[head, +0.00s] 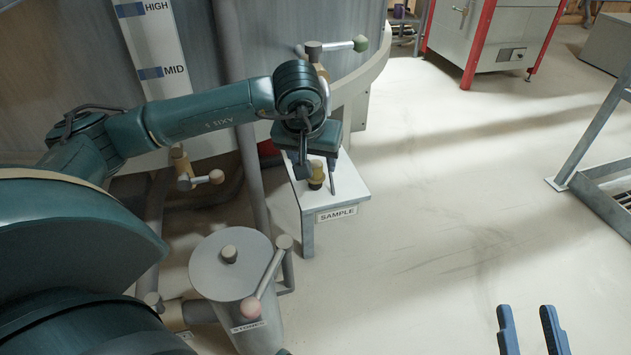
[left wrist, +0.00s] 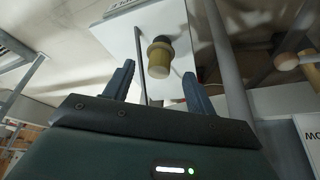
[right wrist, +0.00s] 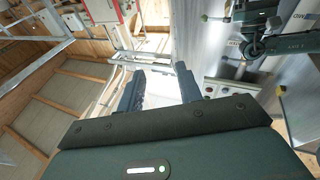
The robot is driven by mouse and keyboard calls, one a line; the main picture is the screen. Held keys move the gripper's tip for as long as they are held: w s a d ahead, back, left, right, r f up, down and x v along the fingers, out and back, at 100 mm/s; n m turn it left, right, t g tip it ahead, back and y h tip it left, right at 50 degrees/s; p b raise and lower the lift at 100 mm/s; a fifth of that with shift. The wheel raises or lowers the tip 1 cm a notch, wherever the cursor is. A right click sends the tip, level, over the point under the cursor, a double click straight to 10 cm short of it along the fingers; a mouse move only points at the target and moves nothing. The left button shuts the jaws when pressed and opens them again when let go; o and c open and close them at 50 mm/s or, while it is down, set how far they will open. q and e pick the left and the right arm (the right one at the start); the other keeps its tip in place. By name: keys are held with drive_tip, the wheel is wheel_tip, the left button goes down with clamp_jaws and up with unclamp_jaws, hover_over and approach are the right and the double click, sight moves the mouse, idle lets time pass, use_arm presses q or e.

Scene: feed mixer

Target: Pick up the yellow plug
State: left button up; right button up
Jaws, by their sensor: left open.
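The yellow plug (head: 317,170) stands upright on the small white stand labelled SAMPLE (head: 336,214), with a dark ring or base at its lower part. In the left wrist view the plug (left wrist: 159,60) shows ahead, between the two fingers of my left gripper (left wrist: 158,85). My left gripper (head: 318,172) is open at the stand, with a finger to each side of the plug in the picture. I cannot tell whether either finger touches it. My right gripper (head: 527,325) shows its two fingers apart, low at the right over bare floor, with nothing between them.
A grey lidded canister (head: 232,265) with a pink-knobbed lever stands in front of the SAMPLE stand. The large tank (head: 240,45) with pipes and valve handles rises behind. A vertical pipe (head: 248,150) runs left of the stand. A metal frame (head: 590,150) stands right; the floor between is clear.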

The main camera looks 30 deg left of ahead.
use_arm(q)
drive_tip(key=b+x, duration=0.2)
drive_tip(key=x, duration=0.2)
drive_tip(key=shift+w+f, duration=0.4)
drive_tip(key=shift+f, duration=0.15)
drive_tip(key=c, duration=0.5)
drive_tip(key=shift+r, duration=0.1)
drive_tip(key=c, duration=0.5)
drive_tip(key=shift+r, duration=0.45)
drive_tip(key=shift+c, duration=0.2)
wheel_tip(320, 180, up, 22)
drive_tip(key=p, duration=0.8)
wheel_tip(320, 180, up, 4)
drive_tip(key=p, duration=0.1)
hover_over(315, 163)
drive_tip(key=shift+w+r, duration=0.15)
drive_tip(key=shift+r, duration=0.4)
use_arm(e)
drive_tip(key=shift+d+f+g+h, duration=0.1)
drive_tip(key=shift+d+g+h, duration=0.7)
drive_tip(key=shift+d+h, duration=0.25)
